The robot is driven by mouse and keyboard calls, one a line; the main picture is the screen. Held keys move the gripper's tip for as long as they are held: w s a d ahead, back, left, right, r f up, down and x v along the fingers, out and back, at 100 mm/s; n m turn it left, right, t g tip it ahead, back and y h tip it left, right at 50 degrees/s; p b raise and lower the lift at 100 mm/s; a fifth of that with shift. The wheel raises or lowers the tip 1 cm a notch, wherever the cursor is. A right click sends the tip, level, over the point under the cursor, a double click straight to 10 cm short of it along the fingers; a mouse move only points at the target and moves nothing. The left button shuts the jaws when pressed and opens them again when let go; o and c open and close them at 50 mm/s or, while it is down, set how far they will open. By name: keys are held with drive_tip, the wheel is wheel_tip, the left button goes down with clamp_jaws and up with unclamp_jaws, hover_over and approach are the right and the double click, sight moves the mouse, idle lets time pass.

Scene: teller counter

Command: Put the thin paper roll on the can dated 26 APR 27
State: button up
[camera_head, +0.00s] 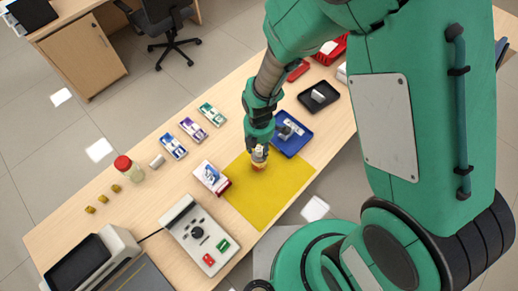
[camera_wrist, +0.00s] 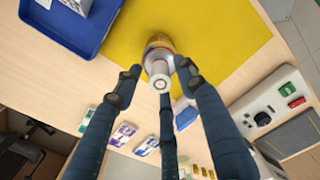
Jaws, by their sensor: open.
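A can (camera_head: 259,166) stands on the yellow mat (camera_head: 277,189); in the wrist view it shows as a metal can with an orange-brown band (camera_wrist: 158,42). A thin white paper roll (camera_wrist: 160,82) with a dark hole in its end stands upright on the can, as far as this angle shows. My gripper (camera_wrist: 158,78) is open, with its three fingers spread around the roll and gaps visible beside it. In the head view my gripper (camera_head: 258,147) is right above the can and covers much of the roll. No date is readable.
A blue tray (camera_head: 297,146) with pale items lies behind the mat, a black tray (camera_head: 330,103) with a white roll beyond it. A red-and-white box (camera_head: 212,179) and a device with buttons (camera_head: 195,228) stand left. Another white roll (camera_head: 157,161) stands near a red-lidded jar (camera_head: 130,170).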

wheel_tip(320, 180, up, 10)
drive_tip(key=p, duration=0.1)
drive_tip(key=shift+r, duration=0.15)
idle(0.8)
wheel_tip(320, 180, up, 10)
drive_tip(key=m+t, duration=0.1)
drive_tip(key=m, duration=0.5)
hover_over(259, 148)
drive_tip(key=d, duration=0.5)
drive_tip(key=s+d+r+m+t, duration=0.2)
drive_tip(key=d+r+m, duration=0.4)
drive_tip(key=r, duration=0.4)
drive_tip(key=s+d+r+m+t, duration=0.2)
drive_tip(key=s+d+r+m, duration=0.6)
drive_tip(key=s+r+m, duration=0.2)
wheel_tip(259, 148, up, 2)
drive_tip(key=m, duration=0.3)
drive_tip(key=shift+s+d+r+t, duration=0.15)
drive_tip(key=shift+s+d+t, duration=0.15)
drive_tip(key=shift+s+d, duration=0.1)
